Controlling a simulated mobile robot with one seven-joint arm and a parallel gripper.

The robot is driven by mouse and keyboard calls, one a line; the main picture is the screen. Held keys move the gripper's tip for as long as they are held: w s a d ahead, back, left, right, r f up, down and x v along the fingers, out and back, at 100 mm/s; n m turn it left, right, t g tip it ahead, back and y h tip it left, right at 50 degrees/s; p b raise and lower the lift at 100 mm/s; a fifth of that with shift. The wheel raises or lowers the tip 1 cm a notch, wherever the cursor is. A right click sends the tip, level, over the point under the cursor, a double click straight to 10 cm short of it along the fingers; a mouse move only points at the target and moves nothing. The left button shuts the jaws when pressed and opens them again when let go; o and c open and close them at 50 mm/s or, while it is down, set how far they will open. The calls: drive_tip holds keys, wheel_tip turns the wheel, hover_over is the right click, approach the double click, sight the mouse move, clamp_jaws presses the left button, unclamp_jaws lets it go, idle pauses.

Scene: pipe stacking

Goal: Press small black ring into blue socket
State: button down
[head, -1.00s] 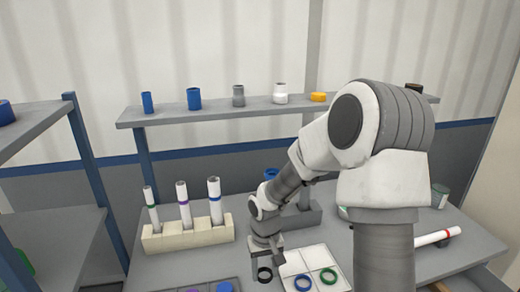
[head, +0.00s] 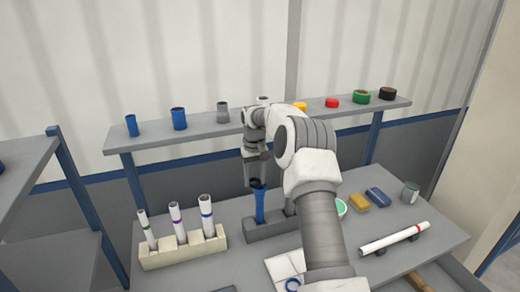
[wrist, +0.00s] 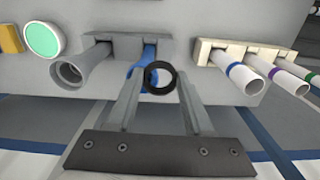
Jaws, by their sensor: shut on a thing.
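The small black ring (wrist: 160,77) is held between the fingertips of my gripper (wrist: 159,92) in the wrist view. The blue socket (head: 259,205) is the open top of an upright blue pipe in a grey holder block (head: 272,228). My gripper (head: 257,176) is right above the blue pipe in the head view, with its fingers pointing down. The blue pipe (wrist: 149,55) lies behind the ring in the wrist view and is partly covered by it. I cannot tell whether ring and socket touch.
A grey pipe (wrist: 80,70) stands in the same block. A cream rack (head: 183,251) with white banded pipes stands to the left. A white tray (head: 284,265) lies in front. A white pipe (head: 393,238) lies at right. A shelf (head: 200,131) runs behind.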

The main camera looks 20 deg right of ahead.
drive_tip(key=shift+w+d+r+p, duration=0.25)
drive_tip(key=shift+w+d+p, duration=0.4)
drive_tip(key=shift+d, duration=0.05)
drive_tip(key=shift+w+d+r+p, duration=0.2)
drive_tip(key=shift+w+d+p, duration=0.4)
drive_tip(key=shift+w+d, duration=0.1)
drive_tip(key=shift+f+b, duration=0.8)
drive_tip(key=shift+f, duration=0.8)
drive_tip(key=shift+f, duration=0.25)
drive_tip(key=shift+c, duration=1)
unclamp_jaws()
drive_tip(key=shift+o, duration=1)
